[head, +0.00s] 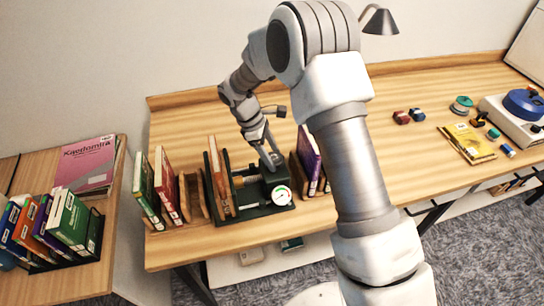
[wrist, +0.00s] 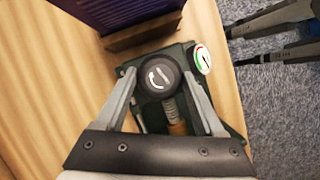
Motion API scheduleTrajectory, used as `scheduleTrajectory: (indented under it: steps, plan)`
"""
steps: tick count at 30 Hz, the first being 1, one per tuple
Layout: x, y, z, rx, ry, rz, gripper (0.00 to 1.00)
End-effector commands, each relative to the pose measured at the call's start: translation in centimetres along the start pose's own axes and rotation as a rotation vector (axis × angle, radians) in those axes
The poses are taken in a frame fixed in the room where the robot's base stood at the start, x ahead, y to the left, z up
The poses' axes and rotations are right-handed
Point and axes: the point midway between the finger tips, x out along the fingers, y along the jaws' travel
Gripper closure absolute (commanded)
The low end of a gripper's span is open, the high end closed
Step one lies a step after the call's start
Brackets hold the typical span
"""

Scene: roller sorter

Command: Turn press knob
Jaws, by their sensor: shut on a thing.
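The press knob (wrist: 158,76) is a round black cap with a white curved arrow, on top of the dark green press (head: 262,207). My gripper (wrist: 155,82) is shut on the knob, with one finger on each side of it. In the head view my gripper (head: 268,152) comes down on the press from above, and the knob is mostly hidden behind the fingers. A round gauge (head: 283,195) with a white face and coloured arc is on the press front; it also shows in the wrist view (wrist: 202,59).
A brown book (head: 217,178) stands upright in the press's left part. Green and red books (head: 148,190) stand to the left, and a purple book (head: 309,155) stands close on the right. The right table holds a yellow book (head: 467,143) and small items. The table's middle is clear.

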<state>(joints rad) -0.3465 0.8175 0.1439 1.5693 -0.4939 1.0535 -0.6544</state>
Motion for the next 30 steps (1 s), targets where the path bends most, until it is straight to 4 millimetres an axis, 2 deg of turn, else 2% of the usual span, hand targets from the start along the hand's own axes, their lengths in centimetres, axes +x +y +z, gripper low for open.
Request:
scheduleTrajectory:
  steps: [15, 30]
  plan:
    - [0.08, 0.31, 0.06, 0.378, 0.000, -0.156, 0.85]
    - [0.03, 0.31, 0.10, 0.493, 0.000, -0.205, 0.85]
